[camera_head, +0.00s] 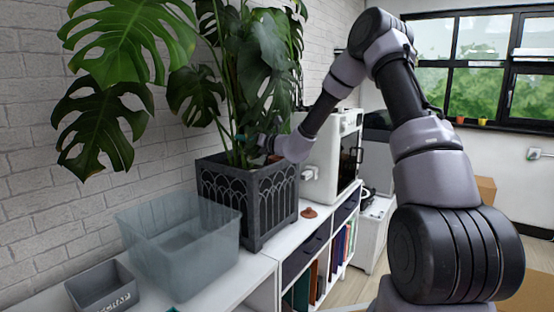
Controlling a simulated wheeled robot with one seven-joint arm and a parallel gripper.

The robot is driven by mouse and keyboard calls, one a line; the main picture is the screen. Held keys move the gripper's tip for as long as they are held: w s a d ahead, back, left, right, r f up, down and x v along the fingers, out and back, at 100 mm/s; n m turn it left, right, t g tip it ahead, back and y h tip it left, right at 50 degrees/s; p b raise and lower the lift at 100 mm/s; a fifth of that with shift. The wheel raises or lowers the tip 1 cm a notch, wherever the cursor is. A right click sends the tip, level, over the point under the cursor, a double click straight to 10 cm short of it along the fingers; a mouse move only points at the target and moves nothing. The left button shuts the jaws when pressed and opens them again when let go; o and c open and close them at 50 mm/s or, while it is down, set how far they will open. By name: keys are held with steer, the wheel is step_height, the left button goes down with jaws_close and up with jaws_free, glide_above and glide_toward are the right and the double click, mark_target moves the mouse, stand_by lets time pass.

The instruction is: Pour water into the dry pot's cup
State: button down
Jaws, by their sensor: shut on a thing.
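A large dark grey planter (248,197) with arched panels stands on the white shelf unit, holding a tall broad-leaved plant (226,80). My arm reaches in from the right, and my gripper (250,143) is over the planter's rim among the stems, partly hidden by leaves. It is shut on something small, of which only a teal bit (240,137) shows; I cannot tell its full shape. No water is visible. No cup can be made out in the planter. Two small pots, one orange (460,119) and one yellow (482,122), stand on the windowsill far right.
A clear blue-grey bin (178,262) and a small grey labelled box (101,289) stand left of the planter. A small terracotta-coloured object (309,212) lies right of it. A white machine (325,165) stands behind. Books (338,248) fill the shelves below.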

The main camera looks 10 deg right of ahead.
steer(key=shift+s+a+f+n, duration=0.35)
steer(key=shift+s+a+n, duration=0.2)
steer(key=shift+n, duration=0.35)
steer(key=shift+s+a+f+n, duration=0.4)
steer(key=shift+a+n, duration=0.1)
steer(key=shift+n, duration=0.4)
steer(key=shift+s+a+f+n, duration=0.3)
steer(key=shift+s+a+n, duration=0.25)
steer(key=shift+n, duration=0.35)
stand_by(0.7)
